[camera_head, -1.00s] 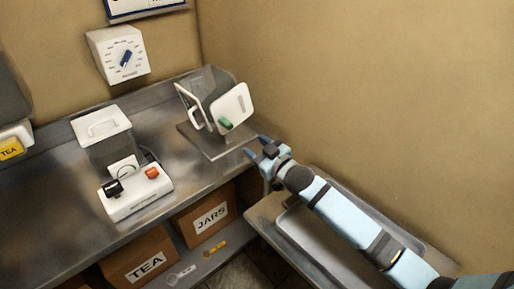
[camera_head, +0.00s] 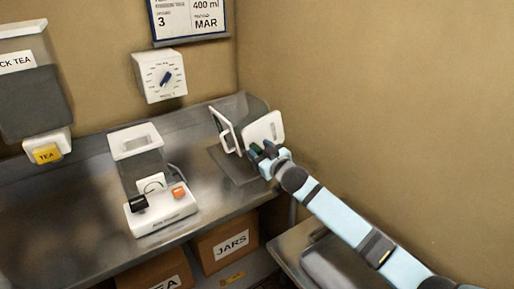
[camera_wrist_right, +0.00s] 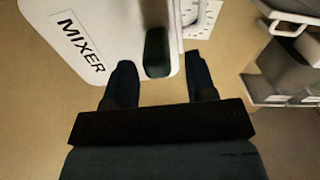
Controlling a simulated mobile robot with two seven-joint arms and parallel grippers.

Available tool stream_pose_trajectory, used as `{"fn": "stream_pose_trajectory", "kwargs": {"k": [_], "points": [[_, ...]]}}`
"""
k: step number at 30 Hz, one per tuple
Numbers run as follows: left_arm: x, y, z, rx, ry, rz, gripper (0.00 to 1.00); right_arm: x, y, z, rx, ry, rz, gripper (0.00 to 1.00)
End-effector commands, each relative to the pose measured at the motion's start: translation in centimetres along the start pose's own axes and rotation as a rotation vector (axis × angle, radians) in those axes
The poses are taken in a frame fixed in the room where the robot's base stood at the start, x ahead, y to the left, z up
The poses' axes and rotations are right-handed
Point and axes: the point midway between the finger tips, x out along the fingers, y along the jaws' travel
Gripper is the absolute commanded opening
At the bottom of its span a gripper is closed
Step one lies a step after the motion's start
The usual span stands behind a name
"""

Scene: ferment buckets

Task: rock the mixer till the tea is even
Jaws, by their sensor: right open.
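The mixer (camera_head: 262,130) is a white upright panel at the back right of the steel counter. In the right wrist view it shows as a white plate (camera_wrist_right: 92,22) lettered MIXER. Its dark green handle (camera_wrist_right: 157,52) stands out near the plate's edge. My right gripper (camera_head: 261,154) is open at the handle. In the wrist view the handle lies between the two fingers, around their tips; I cannot tell whether either finger touches it. Any tea inside is hidden. My left gripper is not in view.
A white appliance (camera_head: 163,214) with black and orange controls stands left of the mixer. A dial box (camera_head: 160,76) and a sign (camera_head: 188,18) hang on the wall. A tea dispenser (camera_head: 32,100) is at far left. A JARS box (camera_head: 224,247) sits below the counter.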

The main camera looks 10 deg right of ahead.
Motion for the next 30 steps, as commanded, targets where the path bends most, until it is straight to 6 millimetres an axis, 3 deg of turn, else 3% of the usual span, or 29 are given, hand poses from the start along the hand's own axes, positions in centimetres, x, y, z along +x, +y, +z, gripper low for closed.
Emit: {"fn": "stream_pose_trajectory", "kwargs": {"k": [6,15,22,30], "points": [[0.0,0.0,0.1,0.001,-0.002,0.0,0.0,1.9,0.0,0.0,0.0,0.0,0.0,0.51],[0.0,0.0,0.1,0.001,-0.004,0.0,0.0,2.1,0.0,0.1,0.0,0.0,0.0,0.51],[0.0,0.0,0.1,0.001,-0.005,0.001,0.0,2.1,0.0,0.1,0.0,0.0,0.0,0.01],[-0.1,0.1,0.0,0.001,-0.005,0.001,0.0,2.1,0.0,-0.1,0.012,0.0,0.0,0.0]]}}
